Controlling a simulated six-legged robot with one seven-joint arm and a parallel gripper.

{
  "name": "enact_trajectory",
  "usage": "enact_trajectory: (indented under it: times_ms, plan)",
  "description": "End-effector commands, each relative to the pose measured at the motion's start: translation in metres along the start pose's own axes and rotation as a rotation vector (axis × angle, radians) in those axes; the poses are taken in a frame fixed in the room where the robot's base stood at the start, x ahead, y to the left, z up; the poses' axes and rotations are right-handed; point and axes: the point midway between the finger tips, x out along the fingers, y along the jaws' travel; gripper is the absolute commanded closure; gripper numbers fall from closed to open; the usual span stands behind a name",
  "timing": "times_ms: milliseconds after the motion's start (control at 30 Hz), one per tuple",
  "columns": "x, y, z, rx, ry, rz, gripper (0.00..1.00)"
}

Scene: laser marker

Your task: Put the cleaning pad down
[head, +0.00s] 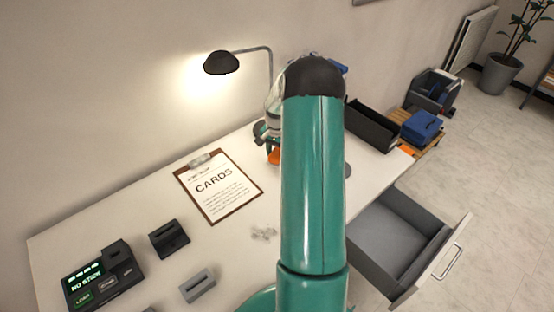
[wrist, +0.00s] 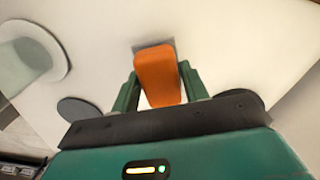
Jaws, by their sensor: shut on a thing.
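The cleaning pad (wrist: 158,78) is an orange block with a grey area at its far end in the wrist view. My gripper (wrist: 158,70) is shut on it, with one green finger on each side. In the head view a small orange part of the pad (head: 273,156) shows left of my arm, over the back of the white table (head: 130,213). My arm hides most of the gripper there. I cannot tell whether the pad touches the table.
A clipboard (head: 218,186) marked CARDS, a small black holder (head: 169,239), a grey holder (head: 197,285) and a "NO STICK" device (head: 104,275) are on the table. A lamp (head: 222,62) stands behind. A dark tray (head: 372,125) is at right; a drawer (head: 400,240) is open.

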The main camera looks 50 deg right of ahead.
Motion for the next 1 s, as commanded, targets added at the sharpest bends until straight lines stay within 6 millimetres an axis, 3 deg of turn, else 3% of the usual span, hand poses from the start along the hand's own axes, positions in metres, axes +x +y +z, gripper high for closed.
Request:
enact_trajectory:
  times_ms: [233, 633, 667, 733, 1000]
  plan:
    - [0.032, -0.001, -0.003, 0.001, -0.002, 0.000, 0.84]
    - [0.038, -0.001, -0.003, 0.001, 0.000, 0.000, 0.84]
    - [0.037, -0.001, -0.003, 0.001, 0.000, 0.000, 0.50]
    - [0.037, -0.001, -0.003, 0.001, 0.000, 0.000, 0.36]
    - [0.037, -0.001, -0.003, 0.001, 0.000, 0.000, 0.34]
